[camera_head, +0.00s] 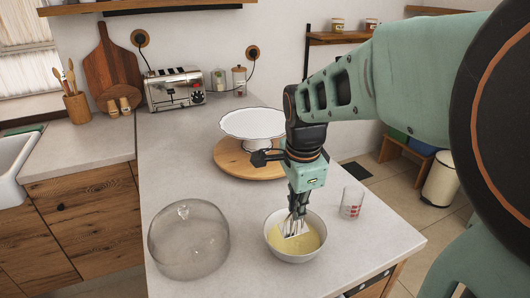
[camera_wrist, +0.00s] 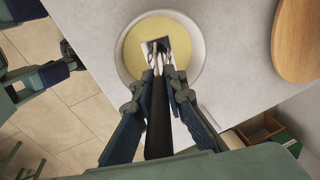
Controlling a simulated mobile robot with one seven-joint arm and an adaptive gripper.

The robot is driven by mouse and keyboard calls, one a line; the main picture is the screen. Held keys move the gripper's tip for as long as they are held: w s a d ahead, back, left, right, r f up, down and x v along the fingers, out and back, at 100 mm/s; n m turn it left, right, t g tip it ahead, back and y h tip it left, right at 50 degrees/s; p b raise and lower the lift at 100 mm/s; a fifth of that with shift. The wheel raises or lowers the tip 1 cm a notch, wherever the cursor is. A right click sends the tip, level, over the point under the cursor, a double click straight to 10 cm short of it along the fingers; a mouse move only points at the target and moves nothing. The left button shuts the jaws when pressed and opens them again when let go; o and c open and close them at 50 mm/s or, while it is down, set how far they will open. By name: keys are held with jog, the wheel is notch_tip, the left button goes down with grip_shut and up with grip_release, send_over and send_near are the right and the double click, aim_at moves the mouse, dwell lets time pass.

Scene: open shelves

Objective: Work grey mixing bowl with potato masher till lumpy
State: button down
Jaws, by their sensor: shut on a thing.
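The grey mixing bowl (camera_head: 296,256) stands on the counter near its front edge and holds a smooth-looking yellow mass (camera_head: 308,240). My gripper (camera_head: 297,209) is above the bowl, shut on the potato masher (camera_head: 291,228). The masher's metal head is down in the bowl at the yellow mass; how deep it reaches I cannot tell. In the wrist view the bowl (camera_wrist: 196,80) lies beyond my fingertips (camera_wrist: 162,72), with the masher's head (camera_wrist: 153,46) over the yellow. The masher's handle runs back between my fingers.
A glass dome (camera_head: 188,240) stands left of the bowl. A measuring cup (camera_head: 352,203) with red marks stands close at its right. Behind are a white cake stand (camera_head: 253,124) and a round wooden board (camera_head: 240,166).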

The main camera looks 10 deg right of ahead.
jog(key=shift+r+p, duration=1.85)
jog(key=shift+r, duration=0.75)
jog(key=shift+s+f, duration=0.1)
